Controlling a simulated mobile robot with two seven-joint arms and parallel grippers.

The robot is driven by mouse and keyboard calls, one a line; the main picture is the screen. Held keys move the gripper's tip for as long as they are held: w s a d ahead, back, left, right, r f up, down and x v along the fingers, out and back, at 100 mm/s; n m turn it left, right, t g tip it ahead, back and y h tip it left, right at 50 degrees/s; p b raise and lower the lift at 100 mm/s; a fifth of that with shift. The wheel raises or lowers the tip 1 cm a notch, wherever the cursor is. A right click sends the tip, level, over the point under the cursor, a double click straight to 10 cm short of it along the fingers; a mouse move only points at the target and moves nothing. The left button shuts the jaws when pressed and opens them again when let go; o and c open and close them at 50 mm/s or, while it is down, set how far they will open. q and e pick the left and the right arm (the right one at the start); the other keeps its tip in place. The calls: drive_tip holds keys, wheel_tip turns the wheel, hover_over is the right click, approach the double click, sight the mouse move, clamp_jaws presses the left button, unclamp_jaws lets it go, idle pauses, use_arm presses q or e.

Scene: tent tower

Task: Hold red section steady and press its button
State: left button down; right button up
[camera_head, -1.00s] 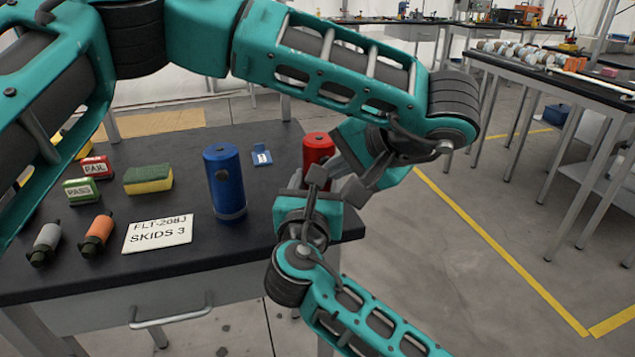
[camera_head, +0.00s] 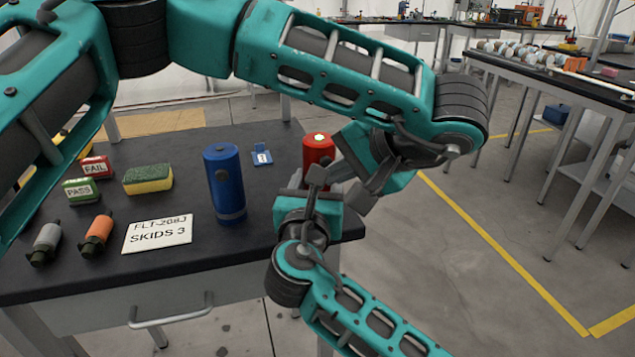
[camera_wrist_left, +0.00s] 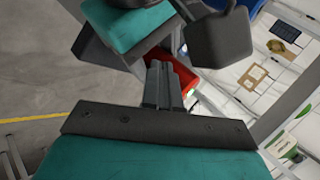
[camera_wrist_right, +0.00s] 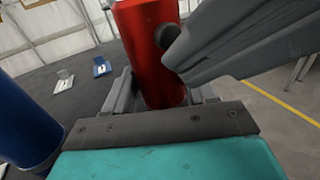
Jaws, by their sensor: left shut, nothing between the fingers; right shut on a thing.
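The red section (camera_head: 318,150) is an upright red cylinder near the table's right edge. It also shows in the right wrist view (camera_wrist_right: 147,60) and partly in the left wrist view (camera_wrist_left: 184,78). A pale light shows on its top. My right gripper (camera_head: 333,183) is shut around its lower part. Its dark round button (camera_wrist_right: 167,37) shows on its side in the right wrist view. My left gripper (camera_head: 346,158) is shut and empty, its fingertips (camera_wrist_left: 165,85) at the button; I cannot tell whether they touch it.
A blue cylinder (camera_head: 224,183) stands left of the red section. A small blue-and-white item (camera_head: 262,157) lies behind. A sponge (camera_head: 148,179), FAIL box (camera_head: 96,167), PASS box (camera_head: 80,190), sign (camera_head: 158,234) and orange (camera_head: 97,237) and grey (camera_head: 47,243) items lie further left.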

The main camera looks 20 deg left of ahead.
use_arm(q)
drive_tip(key=shift+s+d, duration=0.9)
drive_tip(key=shift+s, duration=0.3)
drive_tip(key=shift+s+d, duration=0.85)
drive_tip(key=shift+s, duration=0.3)
use_arm(e)
drive_tip(key=o, duration=1.5)
drive_tip(key=shift+f, duration=0.1)
drive_tip(key=shift+s, duration=0.1)
